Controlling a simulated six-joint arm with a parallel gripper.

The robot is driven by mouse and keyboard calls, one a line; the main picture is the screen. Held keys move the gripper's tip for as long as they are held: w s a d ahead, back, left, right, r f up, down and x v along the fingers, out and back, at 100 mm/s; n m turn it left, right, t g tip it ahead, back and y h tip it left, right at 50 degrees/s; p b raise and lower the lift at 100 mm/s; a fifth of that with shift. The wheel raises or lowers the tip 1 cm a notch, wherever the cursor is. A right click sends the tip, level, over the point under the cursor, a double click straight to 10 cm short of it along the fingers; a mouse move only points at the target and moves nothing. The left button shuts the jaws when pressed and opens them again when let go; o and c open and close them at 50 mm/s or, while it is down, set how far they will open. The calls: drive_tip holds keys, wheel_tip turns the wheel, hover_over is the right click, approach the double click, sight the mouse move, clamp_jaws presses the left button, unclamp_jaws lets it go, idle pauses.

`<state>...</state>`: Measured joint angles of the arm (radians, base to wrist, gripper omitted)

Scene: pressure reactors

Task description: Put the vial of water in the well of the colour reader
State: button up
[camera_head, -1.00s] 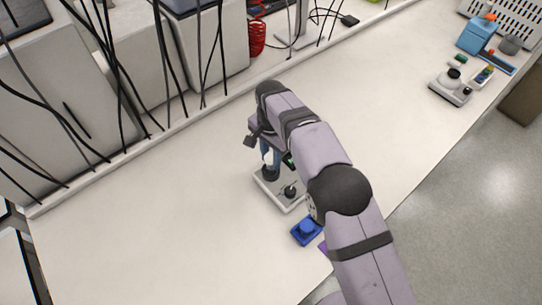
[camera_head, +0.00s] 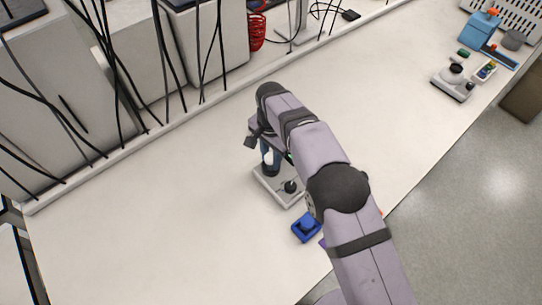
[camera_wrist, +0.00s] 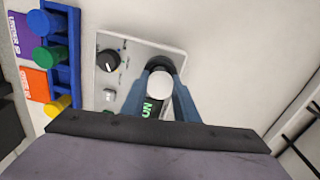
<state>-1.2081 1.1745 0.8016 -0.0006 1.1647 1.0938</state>
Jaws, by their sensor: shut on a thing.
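The vial shows as a white cap (camera_wrist: 160,81) between the two blue-grey fingers of my gripper (camera_wrist: 162,92) in the wrist view. My gripper is shut on it. The colour reader (camera_wrist: 131,50) is a pale box with a black knob, a small green display and a round black well (camera_wrist: 158,62). The cap lies over the well, whose dark rim shows behind it. The vial's body is hidden, so I cannot tell how deep it sits. In the head view the cap (camera_head: 268,157) shows above the reader (camera_head: 268,188), beside my gripper (camera_head: 270,150).
A blue rack (camera_wrist: 64,73) with blue, green and yellow caps stands beside the reader, next to purple and orange labels. It also shows in the head view (camera_head: 306,228). Black cables hang at the back left. The bench left of the reader is clear.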

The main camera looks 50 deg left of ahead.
drive_tip(key=shift+f, duration=0.2)
idle(0.6)
drive_tip(key=o, duration=1.6)
drive_tip(key=shift+r, duration=0.15)
drive_tip(key=shift+r+p, duration=2.1)
drive_tip(key=shift+r, duration=1.3)
